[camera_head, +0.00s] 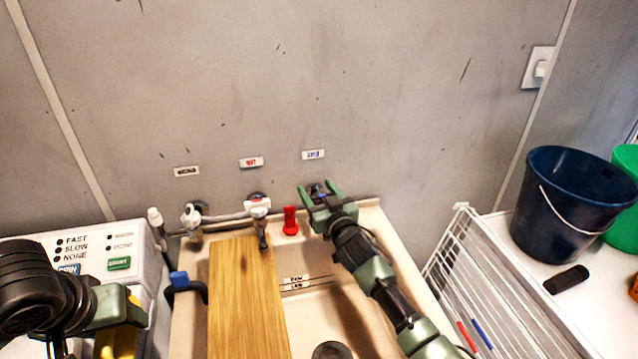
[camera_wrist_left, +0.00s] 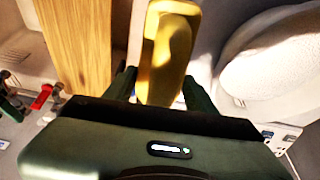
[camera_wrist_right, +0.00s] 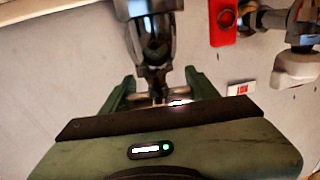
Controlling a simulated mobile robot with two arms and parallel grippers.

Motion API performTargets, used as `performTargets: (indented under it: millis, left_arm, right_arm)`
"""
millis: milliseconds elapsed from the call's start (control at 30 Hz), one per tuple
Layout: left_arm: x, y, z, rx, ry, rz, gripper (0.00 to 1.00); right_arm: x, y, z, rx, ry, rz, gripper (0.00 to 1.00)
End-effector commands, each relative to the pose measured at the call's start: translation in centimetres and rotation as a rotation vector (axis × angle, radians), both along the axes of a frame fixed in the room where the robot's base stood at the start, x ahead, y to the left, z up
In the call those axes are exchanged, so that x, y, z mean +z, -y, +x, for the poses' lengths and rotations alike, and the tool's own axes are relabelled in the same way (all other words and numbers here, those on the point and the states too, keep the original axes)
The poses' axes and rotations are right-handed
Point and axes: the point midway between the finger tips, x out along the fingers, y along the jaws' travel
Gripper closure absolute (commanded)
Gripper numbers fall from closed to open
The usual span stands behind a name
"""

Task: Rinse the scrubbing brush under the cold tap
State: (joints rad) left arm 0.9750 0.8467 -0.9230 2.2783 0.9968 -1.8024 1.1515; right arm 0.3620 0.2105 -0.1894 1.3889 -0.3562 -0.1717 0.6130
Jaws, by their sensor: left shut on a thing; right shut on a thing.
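The scrubbing brush shows as a yellow block (camera_wrist_left: 170,50) in the left wrist view; its bristles cannot be made out. My left gripper (camera_head: 120,318) is shut on it, low at the left in the head view, over the washing machine side and left of the sink. The cold tap (camera_wrist_right: 150,40) is a chrome tap below the blue-lettered label (camera_head: 313,154). My right gripper (camera_head: 318,197) is shut on this tap near the wall and hides much of it in the head view. No running water can be made out. The sink (camera_head: 310,310) lies below, partly covered by my right arm.
A wooden board (camera_head: 245,300) lies across the sink's left part. The hot tap (camera_head: 258,210) and a red fitting (camera_head: 290,221) stand left of my right gripper. A white machine (camera_head: 95,240) is at left. A wire rack (camera_head: 475,270) and dark blue bucket (camera_head: 560,210) are at right.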

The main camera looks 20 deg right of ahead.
Motion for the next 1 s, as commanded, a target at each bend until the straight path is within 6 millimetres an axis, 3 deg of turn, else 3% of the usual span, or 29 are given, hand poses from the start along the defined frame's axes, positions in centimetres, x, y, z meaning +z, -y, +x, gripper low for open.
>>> performTargets:
  millis: [33,100,567,600,667,1000]
  left_arm:
    - [1.54,0.01,0.01,0.000,0.001,0.000,0.82]
    - [1.99,0.00,0.01,0.000,0.000,0.000,0.82]
    - [2.22,-0.01,0.01,0.000,0.001,0.000,0.82]
    - [2.22,-0.01,0.01,0.000,0.001,0.000,0.82]
    - [2.22,-0.01,0.01,0.000,0.001,0.000,0.82]
    - [2.20,-0.01,0.02,0.000,0.001,0.000,0.82]
  right_arm:
    - [0.70,0.04,-0.01,0.040,-0.003,-0.009,0.81]
    - [0.55,-0.10,0.00,0.087,-0.002,-0.009,0.81]
    - [0.03,-0.44,-0.09,0.155,0.000,0.002,0.80]
    - [0.03,-0.44,-0.09,0.155,0.000,0.002,0.34]
    - [0.03,-0.44,-0.09,0.155,0.000,0.002,0.18]
    - [-0.02,-0.39,-0.23,0.154,-0.001,0.001,0.18]
